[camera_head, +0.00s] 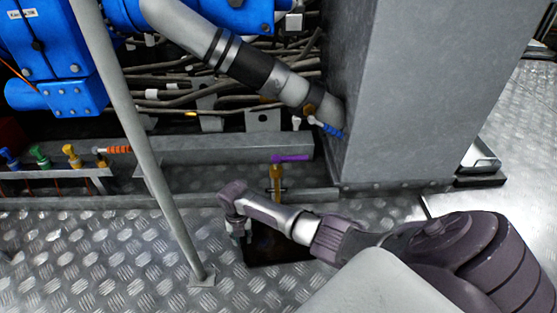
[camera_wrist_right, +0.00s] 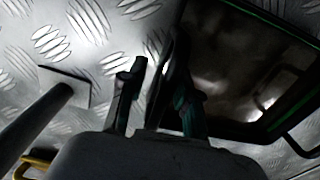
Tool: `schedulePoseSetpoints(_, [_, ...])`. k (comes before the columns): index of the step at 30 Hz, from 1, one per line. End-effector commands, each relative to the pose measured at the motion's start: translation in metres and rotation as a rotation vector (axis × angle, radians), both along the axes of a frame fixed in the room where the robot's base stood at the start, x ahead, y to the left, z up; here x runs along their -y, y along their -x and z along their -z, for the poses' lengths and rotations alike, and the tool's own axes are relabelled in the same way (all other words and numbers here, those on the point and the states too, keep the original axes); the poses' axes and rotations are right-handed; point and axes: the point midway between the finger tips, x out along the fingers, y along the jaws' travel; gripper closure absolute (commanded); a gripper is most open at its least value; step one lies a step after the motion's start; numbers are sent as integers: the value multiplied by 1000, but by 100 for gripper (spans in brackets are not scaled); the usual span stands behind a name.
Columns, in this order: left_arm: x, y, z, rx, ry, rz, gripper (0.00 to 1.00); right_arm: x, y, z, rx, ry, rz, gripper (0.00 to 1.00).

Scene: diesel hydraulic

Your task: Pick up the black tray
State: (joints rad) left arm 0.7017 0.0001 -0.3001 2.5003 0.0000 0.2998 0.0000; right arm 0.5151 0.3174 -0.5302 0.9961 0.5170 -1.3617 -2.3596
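The black tray (camera_head: 285,252) lies on the metal floor in the head view, partly behind my right arm. In the right wrist view the tray (camera_wrist_right: 245,62) fills the upper right, with a dark shiny inside, a thin green line along its rim and a handle at the lower right. My right gripper (camera_head: 239,232) points down at the tray's left edge. In the right wrist view its fingers (camera_wrist_right: 155,88) stand apart, one over the floor and the other overlapping the tray's near left edge. I see no firm hold on it. My left gripper is out of view.
A slanted grey pole (camera_head: 150,150) meets the floor left of the tray; its foot shows in the right wrist view (camera_wrist_right: 70,88). A large grey metal column (camera_head: 420,90) stands behind right. Pipes, coloured valves and a grey beam (camera_head: 220,148) lie behind. Patterned floor (camera_head: 100,255) is open at left.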

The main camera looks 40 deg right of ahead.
Motion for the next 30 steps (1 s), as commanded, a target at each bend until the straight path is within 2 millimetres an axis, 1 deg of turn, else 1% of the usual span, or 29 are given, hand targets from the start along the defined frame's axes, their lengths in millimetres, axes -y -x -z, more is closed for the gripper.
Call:
schedulePoseSetpoints(5, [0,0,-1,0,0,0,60,0,0,-1,0,0,0,68])
schedulePoseSetpoints(11, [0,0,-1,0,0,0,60,0,0,-1,0,0,0,99])
schedulePoseSetpoints(30, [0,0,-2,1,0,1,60,0,0,-2,1,1,0,100])
